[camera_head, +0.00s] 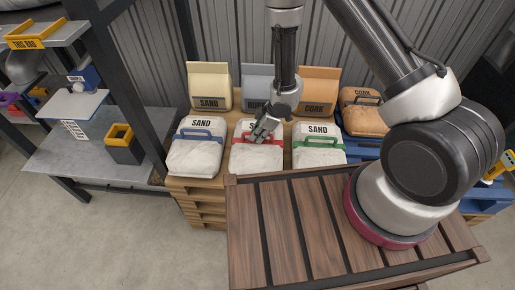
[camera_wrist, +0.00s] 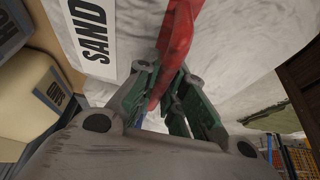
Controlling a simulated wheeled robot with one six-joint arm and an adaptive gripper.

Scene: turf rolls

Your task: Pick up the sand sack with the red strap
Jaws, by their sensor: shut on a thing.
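The white sand sack with the red strap (camera_head: 256,160) stands between two similar sacks in the front row on the wooden pallets. My gripper (camera_head: 264,131) is over its upper front, shut on the red strap (camera_wrist: 178,38). In the wrist view, the strap passes between the green-padded fingers of my gripper (camera_wrist: 168,97), and the sack's white side with its SAND label (camera_wrist: 88,30) fills the top. The sack appears level with its neighbours. Its lower edge is partly hidden behind my slatted deck, so I cannot tell whether it still touches the pallet.
A sand sack with a blue strap (camera_head: 194,157) stands close on the left, and one with a green strap (camera_head: 319,158) close on the right. Tan (camera_head: 209,84), grey (camera_head: 257,78) and orange (camera_head: 318,82) bags stand behind. A grey metal bench (camera_head: 85,165) is at left, with open floor before it.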

